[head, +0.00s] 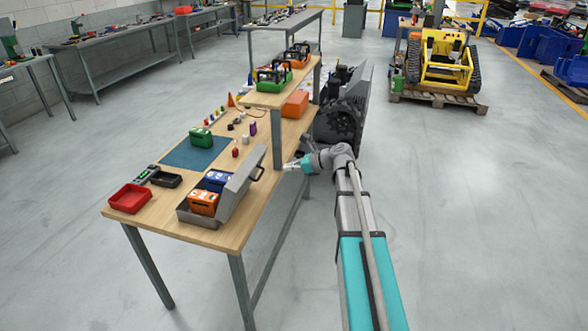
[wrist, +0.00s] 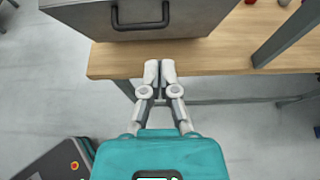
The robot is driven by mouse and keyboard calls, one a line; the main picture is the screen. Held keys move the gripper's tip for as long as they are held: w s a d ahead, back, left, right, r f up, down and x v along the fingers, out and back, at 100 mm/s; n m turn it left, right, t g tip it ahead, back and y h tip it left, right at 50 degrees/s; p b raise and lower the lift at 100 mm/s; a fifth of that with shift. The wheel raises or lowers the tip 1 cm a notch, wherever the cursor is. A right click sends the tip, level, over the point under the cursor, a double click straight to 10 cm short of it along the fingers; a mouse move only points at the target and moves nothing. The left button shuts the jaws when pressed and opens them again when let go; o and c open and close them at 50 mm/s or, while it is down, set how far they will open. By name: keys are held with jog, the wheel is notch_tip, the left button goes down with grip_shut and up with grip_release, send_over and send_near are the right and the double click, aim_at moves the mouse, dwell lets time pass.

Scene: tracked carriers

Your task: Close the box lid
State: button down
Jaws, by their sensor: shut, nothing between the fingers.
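The grey box (head: 185,216) stands near the front of the wooden workbench. Its lid (head: 238,186) is open, hinged on the right side and tilted up and outward. A dark handle (head: 258,170) is on the lid's outer side. In the wrist view the lid (wrist: 195,14) and its handle (wrist: 140,18) fill the top. Inside the box sit an orange unit (head: 203,203) and a blue unit (head: 216,180). My gripper (head: 288,166) is shut and empty, off the bench's right edge and apart from the lid. In the wrist view its fingertips (wrist: 160,68) overlap the bench edge.
The bench (head: 160,225) also bears a red tray (head: 129,198), a blue mat (head: 195,153) and small items. A grey post (head: 277,140) of the raised shelf stands close to my gripper. Open floor (head: 470,230) lies to the right.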

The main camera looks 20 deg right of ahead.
aim_at(256, 166)
jog(key=w+a, duration=0.1)
jog(key=a, duration=0.1)
jog(key=w+a, duration=0.4)
jog(key=a, duration=0.1)
jog(key=shift+w+a+f, duration=0.1)
jog(key=shift+w+f, duration=0.05)
jog(key=shift+f, duration=0.25)
jog(key=shift+a, duration=0.1)
